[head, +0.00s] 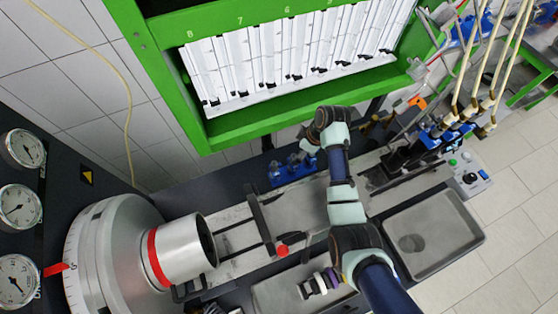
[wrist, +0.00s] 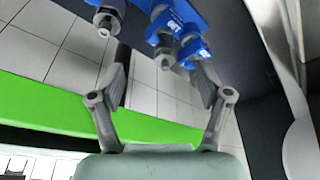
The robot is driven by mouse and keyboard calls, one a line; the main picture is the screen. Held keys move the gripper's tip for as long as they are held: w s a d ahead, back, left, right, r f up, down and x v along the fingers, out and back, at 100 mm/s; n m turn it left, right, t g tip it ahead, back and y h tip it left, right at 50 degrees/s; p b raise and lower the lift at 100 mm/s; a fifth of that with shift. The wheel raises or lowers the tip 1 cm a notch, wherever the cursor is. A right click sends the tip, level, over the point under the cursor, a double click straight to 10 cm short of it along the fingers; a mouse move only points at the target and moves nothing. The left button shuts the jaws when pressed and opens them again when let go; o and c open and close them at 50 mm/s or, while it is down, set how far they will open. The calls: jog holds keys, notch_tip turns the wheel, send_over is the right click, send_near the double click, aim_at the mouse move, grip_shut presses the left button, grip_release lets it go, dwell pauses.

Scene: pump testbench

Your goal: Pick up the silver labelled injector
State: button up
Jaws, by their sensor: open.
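In the wrist view, blue parts with silver metal ends show at the top: one at the left (wrist: 108,16) and a cluster right of centre (wrist: 180,25). No label can be read on them, so I cannot tell which is the silver labelled injector. My gripper (wrist: 162,78) is open, with its two fingers apart and nothing held between them. The cluster's lower metal ends appear between the fingertips in the picture; contact cannot be judged. In the head view, a blue group (head: 291,170) stands on the bench, left of my arm; my fingers are hardly visible there.
A green frame (head: 300,126) with a numbered white rack (head: 290,65) stands behind. A large silver cylinder (head: 183,250) with a red band is at left. A metal tray (head: 435,236) is at right. Blue fittings with hoses (head: 455,122) stand at upper right.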

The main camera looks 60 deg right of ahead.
jog(key=x, duration=0.6)
jog(key=shift+w+a+f+b, duration=0.1)
jog(key=shift+a+f+b, duration=0.2)
jog(key=shift+f+b, duration=0.05)
jog(key=shift+w+f, duration=0.15)
jog(key=shift+f, duration=0.25)
grip_shut()
